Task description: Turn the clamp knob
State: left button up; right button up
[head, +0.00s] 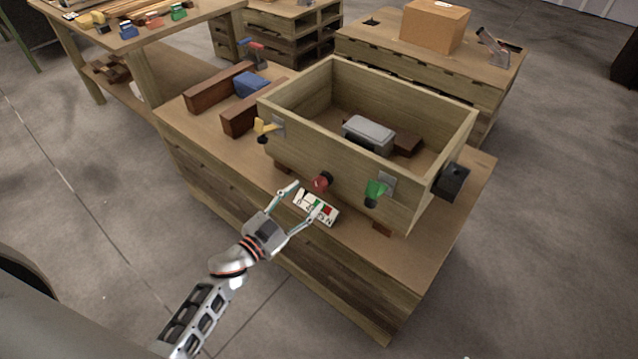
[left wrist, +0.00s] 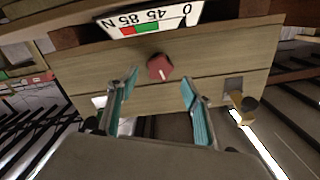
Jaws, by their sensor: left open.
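The red knob (head: 322,181) sits on the front wall of the wooden box (head: 345,168). In the left wrist view the red knob (left wrist: 160,67) shows a pale pointer line. A white scale plate (head: 315,207) with numbers and green and red fields lies by the knob; the wrist view shows the scale plate (left wrist: 148,18) upside down. My left gripper (head: 308,194) is open and empty in front of the knob. In the wrist view the knob appears between and just beyond the fingertips, with no visible contact. My right gripper is out of view.
A yellow-handled clamp (head: 265,127) and a green-handled clamp (head: 376,190) stick out from the box front on either side of the knob. A black block (head: 452,182) is on the right wall. A grey-lidded case (head: 368,132) is inside. Tabletop (head: 440,235) is bare at right.

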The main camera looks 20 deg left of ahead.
aim_at(317, 187)
pick_arm(q)
jog(key=b+x, duration=0.1)
jog(key=x, duration=0.6)
jog(key=shift+f, duration=0.15)
jog(key=c, duration=1.1)
